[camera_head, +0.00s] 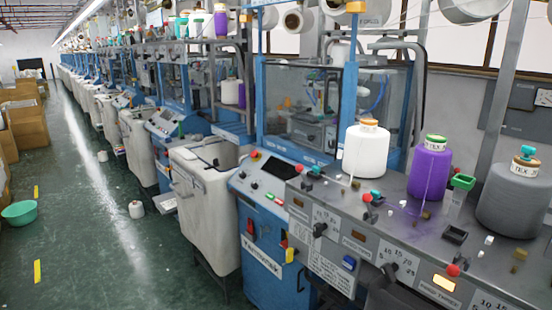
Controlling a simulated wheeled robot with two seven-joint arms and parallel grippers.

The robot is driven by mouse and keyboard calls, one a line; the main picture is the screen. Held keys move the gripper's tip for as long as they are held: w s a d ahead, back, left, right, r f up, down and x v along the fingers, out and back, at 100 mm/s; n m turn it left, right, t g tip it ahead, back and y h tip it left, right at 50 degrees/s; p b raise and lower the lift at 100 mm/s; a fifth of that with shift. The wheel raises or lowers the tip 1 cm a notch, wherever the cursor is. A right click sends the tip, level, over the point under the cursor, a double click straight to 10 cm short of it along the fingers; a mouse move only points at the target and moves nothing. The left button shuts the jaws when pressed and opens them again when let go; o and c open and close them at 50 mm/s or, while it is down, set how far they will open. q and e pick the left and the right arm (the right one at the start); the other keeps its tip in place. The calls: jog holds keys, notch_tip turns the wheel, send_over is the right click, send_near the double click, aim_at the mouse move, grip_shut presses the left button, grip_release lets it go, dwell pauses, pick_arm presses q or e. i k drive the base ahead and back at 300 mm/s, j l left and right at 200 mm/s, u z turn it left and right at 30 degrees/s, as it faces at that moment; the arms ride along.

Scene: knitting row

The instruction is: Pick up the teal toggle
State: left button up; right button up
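Several small teal pieces show, and I cannot tell for sure which one is the toggle. One teal piece (527,151) sits on top of the grey yarn cone (513,205) at the far right. Another small teal piece (376,195) is beside a red knob on the grey machine top (405,222). A third teal piece (314,171) lies near the left end of that top. Neither of my grippers is clearly in view.
A white cone (366,152) and a purple cone (430,172) stand on the machine top. A green-rimmed clear container (460,190) is between the purple and grey cones. Small white and brown blocks lie around. A floor aisle (95,210) runs along the left.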

aim_at(528, 151)
jog(key=z, duration=1.3)
